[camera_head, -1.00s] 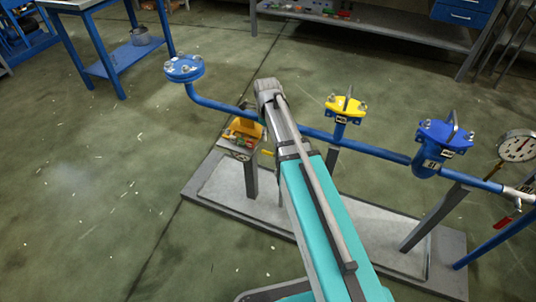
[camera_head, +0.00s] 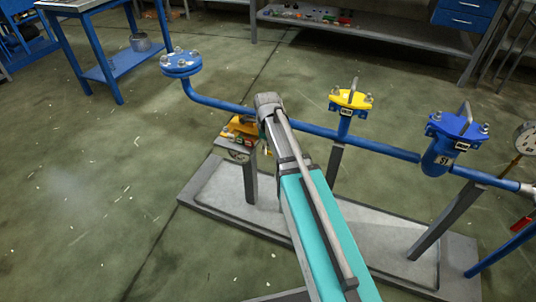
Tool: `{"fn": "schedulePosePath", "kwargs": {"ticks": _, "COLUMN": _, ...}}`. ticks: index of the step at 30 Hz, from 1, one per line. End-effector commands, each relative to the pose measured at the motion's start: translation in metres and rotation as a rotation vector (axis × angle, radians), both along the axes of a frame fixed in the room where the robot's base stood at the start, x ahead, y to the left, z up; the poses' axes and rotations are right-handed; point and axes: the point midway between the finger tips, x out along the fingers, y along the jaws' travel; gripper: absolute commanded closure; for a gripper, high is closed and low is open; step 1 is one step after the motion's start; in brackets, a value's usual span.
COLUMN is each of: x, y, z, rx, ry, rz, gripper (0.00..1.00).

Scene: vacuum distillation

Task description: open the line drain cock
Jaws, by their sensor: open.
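A blue pipe line (camera_head: 385,150) runs across the view on grey posts. A small red lever-like part (camera_head: 521,222) hangs below its right end, partly cut off by the picture edge. A yellow-orange fitting (camera_head: 240,128) with small red parts sits under the line on the left post, partly behind my arm. I cannot tell for certain which of these is the drain cock. My teal and grey arm crosses the middle of the view and its grey end overlaps the line. My gripper is not visible, and its contact with anything cannot be seen.
A yellow-topped valve (camera_head: 351,99) and a blue-topped strainer (camera_head: 441,150) stand on the line. A gauge (camera_head: 526,139) is cut off at right. A blue flange (camera_head: 181,64) ends the line at left. The grey base plate (camera_head: 215,190) lies on open floor.

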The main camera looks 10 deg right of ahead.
Motion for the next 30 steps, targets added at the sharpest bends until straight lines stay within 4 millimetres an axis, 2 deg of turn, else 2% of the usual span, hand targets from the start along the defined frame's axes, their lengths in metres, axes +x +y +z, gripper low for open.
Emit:
{"fn": "schedulePosePath", "kwargs": {"ticks": 1, "x": 0.0, "y": 0.0, "z": -0.007, "rx": 0.0, "ry": 0.0, "rz": 0.0, "gripper": 0.5}}
{"fn": "schedulePosePath", "kwargs": {"ticks": 7, "x": 0.0, "y": 0.0, "z": -0.016, "rx": 0.0, "ry": 0.0, "rz": 0.0, "gripper": 0.5}}
{"fn": "schedulePosePath", "kwargs": {"ticks": 22, "x": 0.0, "y": 0.0, "z": -0.019, "rx": 0.0, "ry": 0.0, "rz": 0.0, "gripper": 0.5}}
{"fn": "schedulePosePath", "kwargs": {"ticks": 30, "x": 0.0, "y": 0.0, "z": -0.019, "rx": 0.0, "ry": 0.0, "rz": 0.0, "gripper": 1.0}}
